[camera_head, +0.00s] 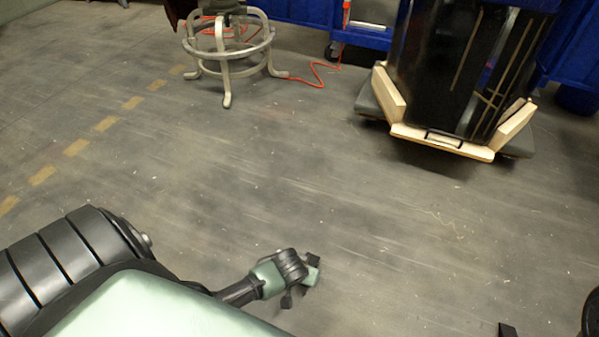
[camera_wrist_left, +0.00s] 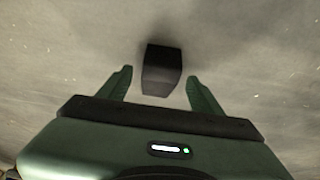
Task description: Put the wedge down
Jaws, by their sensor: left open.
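The wedge appears as a dark, tapered block (camera_wrist_left: 162,70) in the left wrist view. It is between and slightly beyond the two green fingers of my left gripper (camera_wrist_left: 158,88). The fingers are open, with a gap on each side of the block. A faint shadow on the grey floor lies around it; I cannot tell for certain whether it rests on the floor. In the head view my left gripper (camera_head: 300,283) is low over the floor at bottom centre, and I cannot make out the wedge there. Only unclear dark pieces show at the bottom right, perhaps my right arm.
A large black object on a wooden cradle (camera_head: 440,141) stands at the upper right. A metal stool base (camera_head: 227,62) is at top centre, with an orange cord (camera_head: 318,75) on the floor. Blue cabinets line the back. The middle floor (camera_head: 300,170) is clear.

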